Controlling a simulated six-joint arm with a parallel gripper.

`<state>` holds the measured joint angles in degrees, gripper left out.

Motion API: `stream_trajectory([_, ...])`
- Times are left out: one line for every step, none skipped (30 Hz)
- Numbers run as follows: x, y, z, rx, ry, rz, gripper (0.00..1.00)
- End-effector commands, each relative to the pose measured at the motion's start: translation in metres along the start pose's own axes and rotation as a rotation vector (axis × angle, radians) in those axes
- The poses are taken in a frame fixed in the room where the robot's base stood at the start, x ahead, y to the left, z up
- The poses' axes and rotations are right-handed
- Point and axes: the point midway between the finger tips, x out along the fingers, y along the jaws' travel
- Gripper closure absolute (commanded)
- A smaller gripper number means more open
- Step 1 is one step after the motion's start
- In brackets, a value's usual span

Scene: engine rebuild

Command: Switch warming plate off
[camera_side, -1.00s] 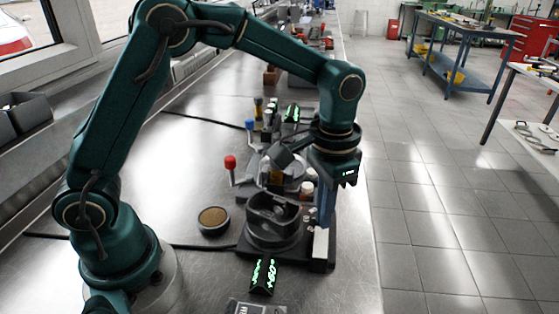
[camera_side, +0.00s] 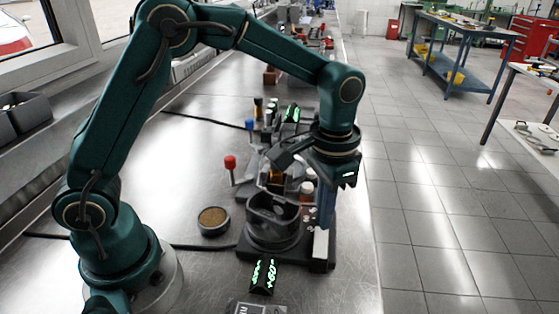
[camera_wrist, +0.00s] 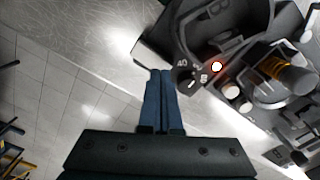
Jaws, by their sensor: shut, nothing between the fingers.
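The warming plate (camera_side: 255,250) is a dark base at the bench's right edge, with a round dark metal vessel (camera_side: 272,205) on it. In the wrist view, the plate's dark round dial (camera_wrist: 183,78) with pale numbers lies just right of my fingertips. A small glowing white-orange lamp (camera_wrist: 217,67) is lit beside the dial. My gripper (camera_wrist: 160,73) is shut and empty, its blue fingers together, tips close to the dial. I cannot tell whether they touch it. In the side view, my gripper (camera_side: 325,224) points down at the plate's right side, hiding part of it.
A display with green digits (camera_side: 262,276) stands in front of the plate. A small round dish (camera_side: 213,219) and a red-topped lever (camera_side: 230,163) are to the left. Bottles and an amber container (camera_wrist: 284,72) crowd behind the plate.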

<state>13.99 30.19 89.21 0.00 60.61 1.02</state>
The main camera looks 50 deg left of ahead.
Motion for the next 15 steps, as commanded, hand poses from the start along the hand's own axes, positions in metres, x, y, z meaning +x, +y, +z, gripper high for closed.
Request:
stream_trajectory([0.0010, 0.0000, 0.0002, 0.000, -0.001, 0.000, 1.00])
stream_trajectory([0.0015, 0.0000, 0.0002, 0.000, -0.001, 0.000, 1.00])
stream_trajectory([0.0020, 0.0000, 0.0002, 0.000, -0.002, 0.000, 1.00])
stream_trajectory([0.0025, 0.0000, 0.0002, 0.000, -0.002, 0.000, 1.00])
stream_trajectory([0.0029, 0.0000, 0.0002, 0.000, -0.002, 0.000, 1.00])
stream_trajectory([0.0035, 0.0000, 0.0002, 0.000, -0.001, 0.000, 1.00])
stream_trajectory([0.0039, 0.0000, 0.0001, 0.000, -0.001, 0.000, 1.00])
stream_trajectory([0.0043, 0.0000, 0.0001, 0.000, -0.001, 0.000, 1.00])
stream_trajectory([0.0049, 0.0000, 0.0000, 0.000, -0.001, 0.000, 1.00])
stream_trajectory([0.0053, 0.0000, -0.0001, 0.000, 0.000, 0.000, 1.00])
stream_trajectory([0.0057, 0.0000, -0.0002, 0.000, 0.000, 0.000, 1.00])
stream_trajectory([0.0062, 0.0000, -0.0002, 0.000, 0.000, 0.000, 1.00])
stream_trajectory([0.0066, 0.0000, -0.0002, 0.000, 0.000, 0.000, 1.00])
stream_trajectory([0.0070, 0.0000, -0.0002, 0.000, 0.000, 0.000, 1.00])
stream_trajectory([0.0076, 0.0000, -0.0002, 0.000, 0.000, 0.000, 1.00])
